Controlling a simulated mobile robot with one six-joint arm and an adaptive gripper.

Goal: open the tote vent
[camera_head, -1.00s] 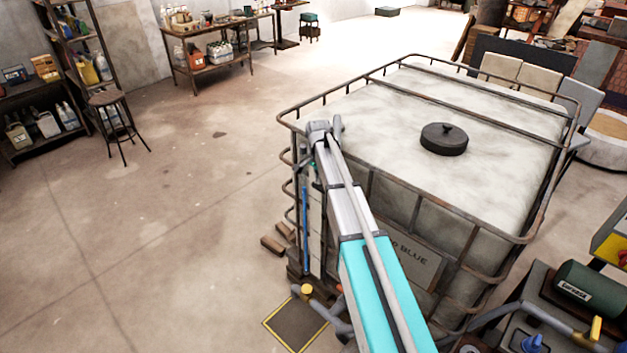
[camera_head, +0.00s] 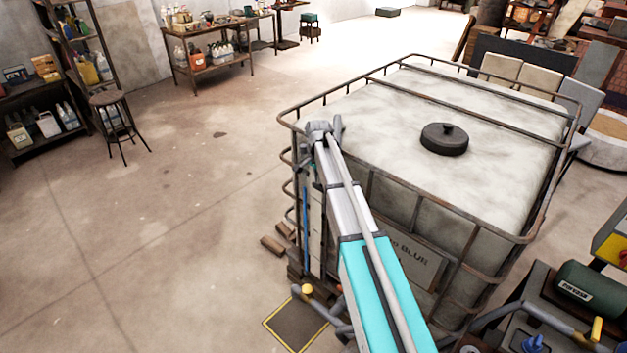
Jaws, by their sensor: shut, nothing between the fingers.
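The tote (camera_head: 370,125) is a large, pale, mottled block inside a rusty tube cage. I cannot make out my gripper; nothing of mine touches the cap.
The cage's top rail (camera_head: 300,130) rims the tote, and a bar crosses its top. A yellow-handled fitting (camera_head: 306,289) is low at the front left. A green cylinder (camera_head: 590,288) and pipes stand at the lower right. The floor (camera_head: 150,230) to the left is mostly clear.

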